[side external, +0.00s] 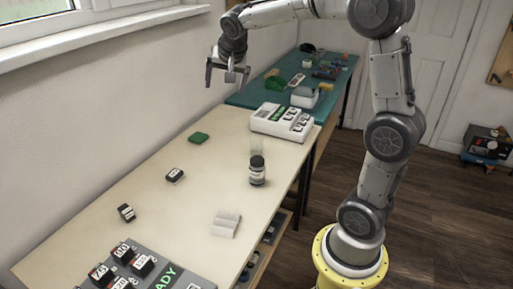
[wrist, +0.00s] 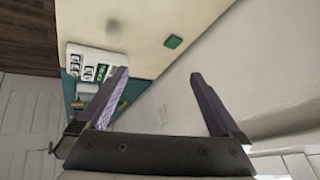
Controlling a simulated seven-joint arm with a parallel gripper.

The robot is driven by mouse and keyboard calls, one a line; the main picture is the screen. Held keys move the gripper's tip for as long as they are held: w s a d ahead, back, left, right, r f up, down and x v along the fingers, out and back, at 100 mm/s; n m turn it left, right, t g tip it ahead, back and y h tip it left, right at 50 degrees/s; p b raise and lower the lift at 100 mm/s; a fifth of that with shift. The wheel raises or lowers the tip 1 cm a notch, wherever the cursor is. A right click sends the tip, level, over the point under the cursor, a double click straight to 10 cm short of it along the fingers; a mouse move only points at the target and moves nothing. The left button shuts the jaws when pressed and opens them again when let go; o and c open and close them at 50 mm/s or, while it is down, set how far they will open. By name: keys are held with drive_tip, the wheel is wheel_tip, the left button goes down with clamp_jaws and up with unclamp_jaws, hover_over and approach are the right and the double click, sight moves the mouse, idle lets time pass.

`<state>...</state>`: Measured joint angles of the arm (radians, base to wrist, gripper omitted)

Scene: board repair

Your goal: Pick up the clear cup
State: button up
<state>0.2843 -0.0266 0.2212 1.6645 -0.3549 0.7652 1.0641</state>
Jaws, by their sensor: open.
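A faint, see-through shape that looks like the clear cup (side external: 256,143) stands on the pale table, just behind a dark bottle with a grey label (side external: 257,172). The bottle hides its lower part, and its outline is hard to make out. I cannot pick the cup out surely in the wrist view. My gripper (side external: 227,80) is high above the far part of the table near the wall, well apart from the cup. In the wrist view the gripper (wrist: 159,76) has its two fingers wide apart with nothing between them.
A white device with several slots (side external: 283,122) stands beyond the cup. A green block (side external: 198,137), two small dark blocks, a white folded piece (side external: 226,223) and a grey tray (side external: 184,268) are on the table (side external: 90,215). A teal bench (side external: 250,98) with clutter lies beyond.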

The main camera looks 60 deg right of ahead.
drive_tip(key=w+d+f+m+g, duration=0.2)
drive_tip(key=w+d+f+m, duration=0.15)
drive_tip(key=d+f, duration=0.8)
drive_tip(key=g, duration=0.3)
approach(257, 143)
drive_tip(key=d, duration=0.2)
drive_tip(key=x, duration=0.4)
drive_tip(key=w+x, duration=0.1)
drive_tip(key=x, duration=0.1)
drive_tip(key=shift+f, duration=0.1)
drive_tip(key=shift+w+a+x, duration=0.1)
drive_tip(key=shift+x, duration=1.45)
drive_tip(key=shift+w+a+x, duration=0.15)
drive_tip(key=shift+x, duration=1.4)
drive_tip(key=shift+f, duration=0.1)
drive_tip(key=c, duration=1.4)
